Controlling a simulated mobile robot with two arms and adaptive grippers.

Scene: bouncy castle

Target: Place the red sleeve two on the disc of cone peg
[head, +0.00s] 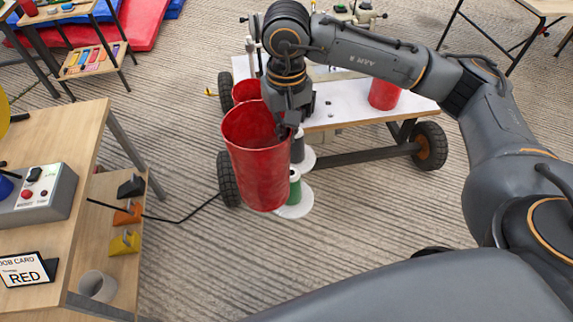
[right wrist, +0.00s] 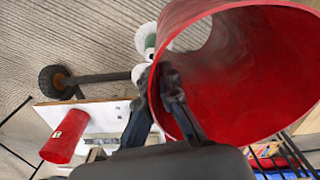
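A large open red sleeve (head: 258,178) hangs upright in front of the cart, held by its rim in my right gripper (head: 284,128). In the right wrist view the fingers (right wrist: 160,95) straddle the wall of this sleeve (right wrist: 235,85). A green cone peg (head: 295,188) with a white disc (head: 295,209) is partly hidden behind the held sleeve. I cannot tell the sleeves' numbers. My left gripper is not in view.
A third red sleeve (head: 384,95) stands on the white-topped wheeled cart (head: 345,107). A wooden bench (head: 62,135) at left carries a control box (head: 40,192) and a card reading RED (head: 25,270). Striped floor between bench and cart is clear except for a black cable.

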